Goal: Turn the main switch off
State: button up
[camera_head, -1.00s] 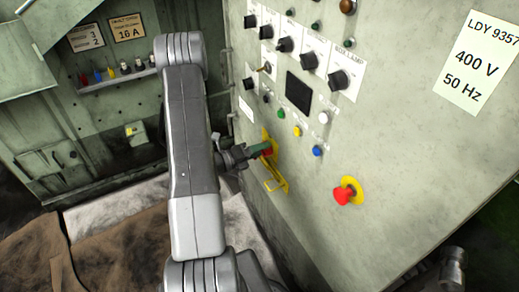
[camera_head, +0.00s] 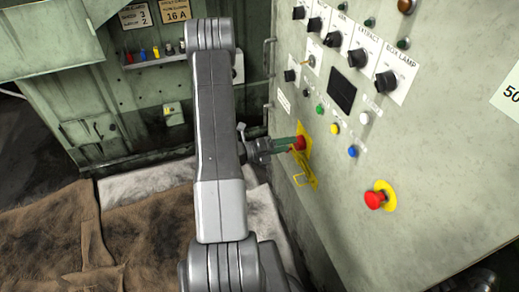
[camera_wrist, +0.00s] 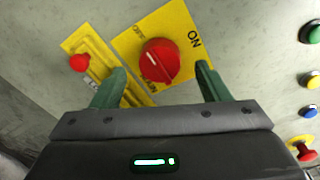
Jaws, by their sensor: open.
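The main switch is a red round knob (camera_wrist: 160,60) on a yellow plate marked ON at its right. A thin pale line shows on the knob; other lettering on the plate is partly hidden or too blurred to read. My gripper (camera_wrist: 162,76) is open in the wrist view, with one green finger on each side of the knob. I see gaps between the fingers and the knob; contact cannot be made out. In the head view the red switch (camera_head: 300,143) is on the panel and my gripper (camera_head: 292,147) reaches it from the left.
A smaller yellow strip with a red tip (camera_wrist: 80,62) is beside the switch. A red mushroom button (camera_head: 375,200) on a yellow disc is at the lower right. Coloured buttons and several black knobs are above. A brown cloth (camera_head: 50,225) lies at the lower left.

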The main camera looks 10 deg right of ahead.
jog(key=a, duration=1)
jog(key=shift+s+a+r, duration=0.3)
jog(key=shift+s+r, duration=0.1)
jog(key=shift+d, duration=0.15)
jog(key=w+d+f, duration=0.1)
jog(key=d, duration=1.2)
jog(key=shift+d, duration=0.25)
jog(key=shift+a, duration=0.1)
send_near(298, 143)
jog(key=d, duration=0.3)
jog(key=w+d+f, duration=0.1)
jog(key=d, duration=0.2)
jog(key=w+d+f, duration=0.1)
jog(key=d, duration=0.2)
jog(key=shift+d+f, duration=0.1)
jog(key=m+b, duration=0.5)
jog(key=m, duration=0.1)
jog(key=m+t+b, duration=0.1)
jog(key=m+b, duration=0.4)
jog(key=b, duration=0.1)
jog(key=shift+s+m+t, duration=0.15)
jog(key=shift+m+t, duration=0.15)
jog(key=shift+m, duration=0.1)
dwell(0.7)
